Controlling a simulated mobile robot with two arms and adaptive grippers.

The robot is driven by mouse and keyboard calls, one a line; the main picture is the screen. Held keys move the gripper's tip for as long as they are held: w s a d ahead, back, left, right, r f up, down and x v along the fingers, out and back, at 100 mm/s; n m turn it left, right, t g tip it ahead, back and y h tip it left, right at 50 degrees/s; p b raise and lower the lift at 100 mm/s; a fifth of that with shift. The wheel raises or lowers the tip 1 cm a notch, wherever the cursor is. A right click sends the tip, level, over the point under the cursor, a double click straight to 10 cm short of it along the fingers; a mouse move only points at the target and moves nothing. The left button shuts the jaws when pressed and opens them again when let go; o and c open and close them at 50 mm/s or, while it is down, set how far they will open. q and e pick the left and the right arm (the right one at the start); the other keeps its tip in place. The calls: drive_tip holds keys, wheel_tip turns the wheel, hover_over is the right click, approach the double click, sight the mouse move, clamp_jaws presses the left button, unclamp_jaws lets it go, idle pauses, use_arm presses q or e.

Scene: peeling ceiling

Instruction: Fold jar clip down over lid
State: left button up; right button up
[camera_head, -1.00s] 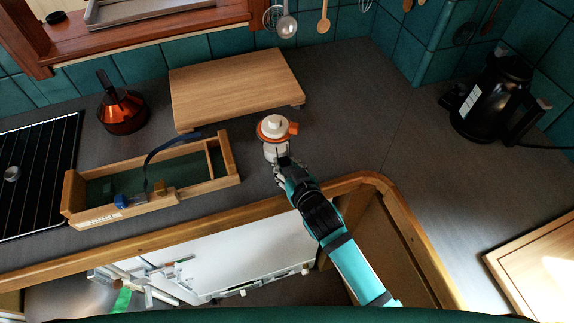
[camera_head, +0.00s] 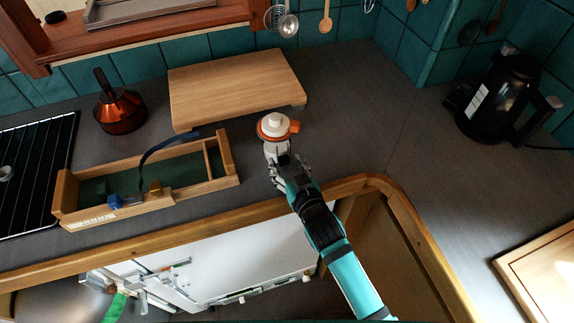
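The jar (camera_head: 270,148) stands upright on the dark counter, in front of the cutting board. Its white lid (camera_head: 273,124) has a round knob and an orange-red ring under it. An orange clip (camera_head: 294,127) sticks out at the lid's right side. My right gripper (camera_head: 285,172) is at the near side of the jar, close below the lid, and hides part of the jar body. Its fingers look spread, but whether they touch the jar I cannot tell. My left gripper is not in view.
A wooden tool tray (camera_head: 222,183) with a dark strap lies left of the jar. A cutting board (camera_head: 235,88) lies behind it. A copper-coloured kettle (camera_head: 120,112) and stove grate are at left, a black kettle (camera_head: 498,105) at right. The counter right of the jar is clear.

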drive_tip(key=shift+s, duration=0.1)
drive_tip(key=v, duration=1.2)
